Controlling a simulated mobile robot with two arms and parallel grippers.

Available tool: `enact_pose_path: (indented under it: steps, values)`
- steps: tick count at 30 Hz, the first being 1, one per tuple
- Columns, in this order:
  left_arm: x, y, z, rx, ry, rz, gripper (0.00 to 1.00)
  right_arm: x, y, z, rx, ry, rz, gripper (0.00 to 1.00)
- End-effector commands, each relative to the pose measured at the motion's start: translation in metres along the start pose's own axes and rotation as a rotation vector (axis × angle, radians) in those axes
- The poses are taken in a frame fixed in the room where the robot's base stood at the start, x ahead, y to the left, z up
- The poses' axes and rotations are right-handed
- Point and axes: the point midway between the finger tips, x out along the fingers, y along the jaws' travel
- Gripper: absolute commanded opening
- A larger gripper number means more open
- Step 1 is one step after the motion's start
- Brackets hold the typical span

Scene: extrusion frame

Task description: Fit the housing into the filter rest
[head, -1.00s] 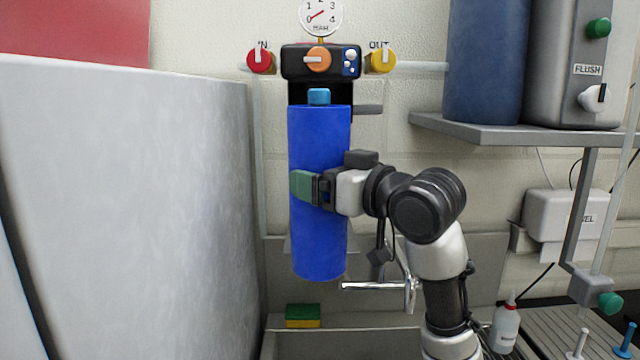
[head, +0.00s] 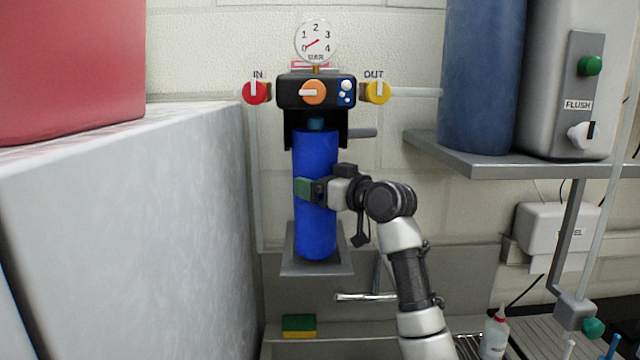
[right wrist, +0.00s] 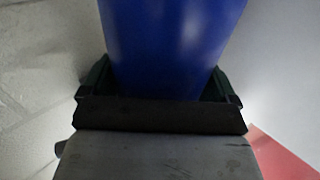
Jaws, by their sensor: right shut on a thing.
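The housing (head: 316,228) is an upright blue cylinder with a lighter blue neck on top, in the middle of the head view. My right gripper (head: 308,189) is shut around its middle with green-padded fingers. In the right wrist view the blue wall of the housing (right wrist: 170,40) fills the space between the fingers. The filter rest looks to be the grey plate (head: 333,267) low on the wall. The housing's lower end overlaps it in the picture; I cannot tell if they touch. The neck is just below the black filter head (head: 290,92). My left gripper is not in view.
A red IN valve (head: 256,93) and yellow OUT valve (head: 378,92) flank the filter head, under a gauge (head: 316,41). A large pale block (head: 130,230) stands close on the left. A grey shelf (head: 480,163) is at right, and a tap (head: 360,297) is below.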

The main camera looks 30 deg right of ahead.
Motion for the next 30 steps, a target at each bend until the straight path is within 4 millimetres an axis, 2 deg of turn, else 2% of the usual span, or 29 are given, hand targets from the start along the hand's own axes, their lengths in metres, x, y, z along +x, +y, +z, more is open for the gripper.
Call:
enact_pose_path:
  steps: [6, 18, 19, 20, 21, 29, 30]
  values:
    - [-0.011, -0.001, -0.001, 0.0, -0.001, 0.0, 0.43, -0.001, -0.001, 0.01, 0.001, 0.006, -0.001, 0.52]
    - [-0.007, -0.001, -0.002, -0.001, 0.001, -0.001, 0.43, -0.002, -0.001, 0.016, 0.0, 0.005, -0.001, 0.52]
    - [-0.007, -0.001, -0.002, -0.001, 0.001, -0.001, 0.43, -0.001, -0.002, 0.018, 0.001, 0.0, -0.002, 0.93]
    - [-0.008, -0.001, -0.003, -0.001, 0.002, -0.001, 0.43, -0.001, -0.002, 0.017, 0.001, 0.0, -0.002, 0.97]
    - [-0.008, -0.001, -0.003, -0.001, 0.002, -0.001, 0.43, -0.001, -0.002, 0.017, 0.001, 0.0, -0.002, 1.0]
    - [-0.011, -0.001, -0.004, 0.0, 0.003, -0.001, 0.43, -0.001, -0.002, 0.013, 0.001, 0.001, -0.001, 1.0]
    - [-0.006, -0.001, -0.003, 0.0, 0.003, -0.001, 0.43, -0.005, -0.001, 0.016, 0.0, 0.001, 0.0, 1.0]
